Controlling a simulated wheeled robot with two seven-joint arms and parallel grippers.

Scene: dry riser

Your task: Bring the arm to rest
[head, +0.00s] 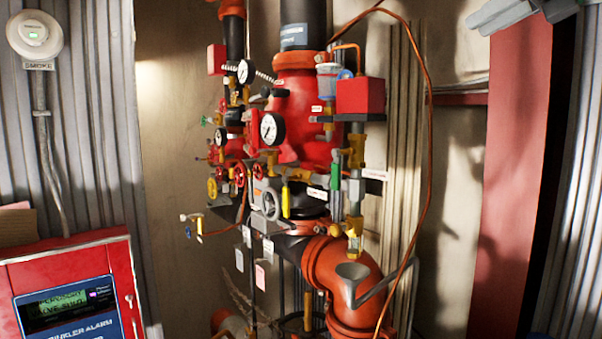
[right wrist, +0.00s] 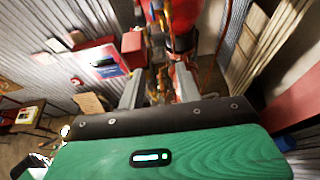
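My right gripper (head: 484,20) shows in the head view at the top right edge, pale grey and partly cut off by the frame. It is in the air, to the right of the red valve assembly (head: 300,115) and apart from it in the picture. In the right wrist view the two grey fingers of my right gripper (right wrist: 158,88) stand apart with no object held between them. The red valve body (right wrist: 184,38) shows beyond them. My left gripper is in neither view.
A red alarm panel (head: 70,290) stands at the lower left. A smoke detector (head: 34,35) is on the corrugated wall. Gauges, handwheels and a thin copper tube (head: 428,130) project from the riser. A red post (head: 510,180) stands at the right. A table (right wrist: 35,115) shows in the wrist view.

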